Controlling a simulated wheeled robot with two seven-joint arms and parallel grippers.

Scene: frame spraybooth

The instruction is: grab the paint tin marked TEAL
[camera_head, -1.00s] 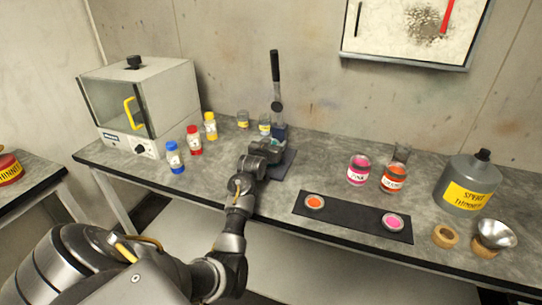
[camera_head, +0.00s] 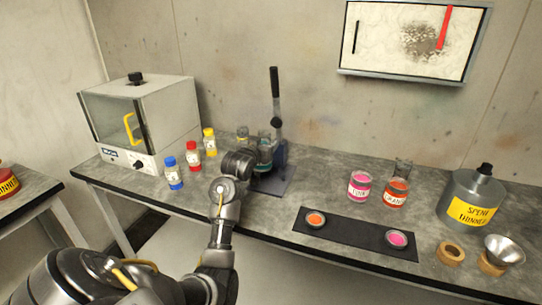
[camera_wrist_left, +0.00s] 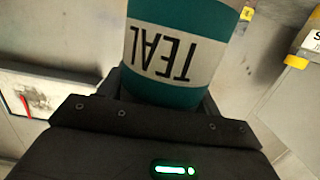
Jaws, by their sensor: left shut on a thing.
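The TEAL paint tin (camera_wrist_left: 172,92) fills the upper middle of the left wrist view, with a teal body and a pale label whose black letters read upside down. My left gripper (camera_wrist_left: 165,100) is shut on this tin. In the head view my left gripper (camera_head: 254,162) is at the lever press, and a small teal part of the tin (camera_head: 265,157) shows beyond it. The arm hides most of the tin there, and I cannot tell whether it touches the press base. My right gripper is not in view.
The lever press (camera_head: 276,105) stands close behind the gripper. Blue, red and yellow bottles (camera_head: 192,158) stand to its left, near a glass-fronted oven (camera_head: 165,110). Pink (camera_head: 359,187) and orange (camera_head: 395,193) tins, a black mat (camera_head: 345,233) and a thinner can (camera_head: 471,200) are to the right.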

